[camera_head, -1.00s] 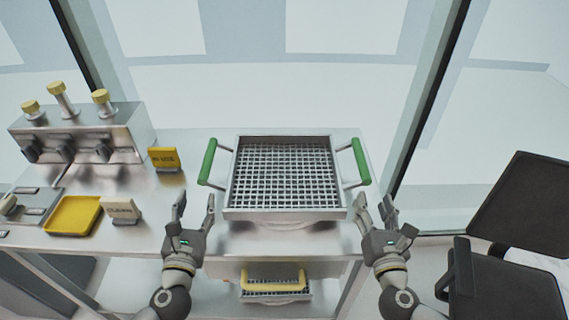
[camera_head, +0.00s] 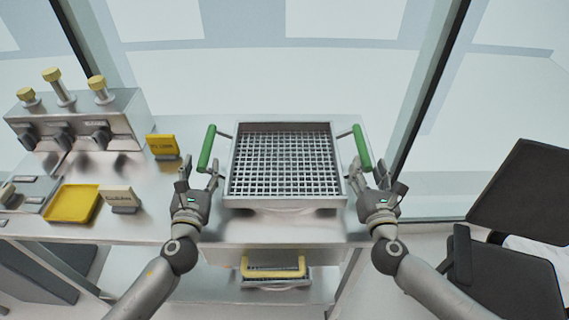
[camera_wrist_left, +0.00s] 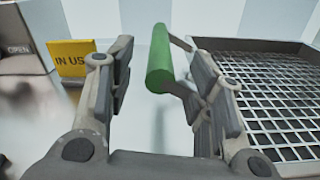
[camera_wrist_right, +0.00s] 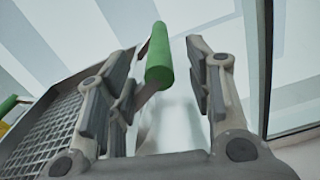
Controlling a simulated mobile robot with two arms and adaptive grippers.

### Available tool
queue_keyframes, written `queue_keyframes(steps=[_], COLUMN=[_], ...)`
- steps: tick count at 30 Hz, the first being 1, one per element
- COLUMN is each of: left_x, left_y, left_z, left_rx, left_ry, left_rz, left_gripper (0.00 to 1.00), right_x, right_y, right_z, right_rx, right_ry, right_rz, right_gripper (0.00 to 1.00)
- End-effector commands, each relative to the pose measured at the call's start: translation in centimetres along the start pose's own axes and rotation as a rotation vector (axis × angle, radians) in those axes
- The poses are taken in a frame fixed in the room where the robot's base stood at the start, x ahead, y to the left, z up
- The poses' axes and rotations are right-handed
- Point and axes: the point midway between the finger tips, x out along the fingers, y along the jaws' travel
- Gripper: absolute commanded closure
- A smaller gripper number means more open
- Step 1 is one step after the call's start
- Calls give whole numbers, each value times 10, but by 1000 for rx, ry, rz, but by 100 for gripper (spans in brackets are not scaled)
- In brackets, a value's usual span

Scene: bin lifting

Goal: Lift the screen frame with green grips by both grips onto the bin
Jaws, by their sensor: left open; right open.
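The screen frame (camera_head: 284,202) is a square metal tray with a wire mesh, lying level over the worktop. It has a green left grip (camera_head: 207,148) and a green right grip (camera_head: 361,148). My left gripper (camera_head: 200,168) is open at the near end of the left grip. In the left wrist view the left grip (camera_wrist_left: 160,60) stands between the open fingers, nearer the right one. My right gripper (camera_head: 370,170) is open at the near end of the right grip. In the right wrist view the right grip (camera_wrist_right: 159,58) shows between the open fingers, nearer the left one. The bin is mostly hidden; I cannot identify it clearly.
A yellow sign (camera_head: 163,146), a yellow tray (camera_head: 73,203) and a small pale sign (camera_head: 121,199) stand left on the worktop. A valve block (camera_head: 75,125) is behind them. A yellow-handled frame (camera_head: 273,272) lies below. A black chair (camera_head: 510,250) stands right.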

Motion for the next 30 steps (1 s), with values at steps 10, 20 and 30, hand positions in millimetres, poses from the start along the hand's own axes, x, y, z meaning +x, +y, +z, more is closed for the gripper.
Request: queue_keyframes(steps=[10,20,30], left_x=[42,47,47], left_y=[0,0,0], left_z=[0,0,0], left_rx=[-1,-1,-1], left_ry=[1,1,1], left_rz=[1,0,0], left_gripper=[52,52,83], right_x=[42,47,47], right_y=[0,0,0], right_z=[0,0,0], right_rx=[1,1,1], right_ry=[0,1,1], right_rz=[0,0,0], right_gripper=[52,52,83])
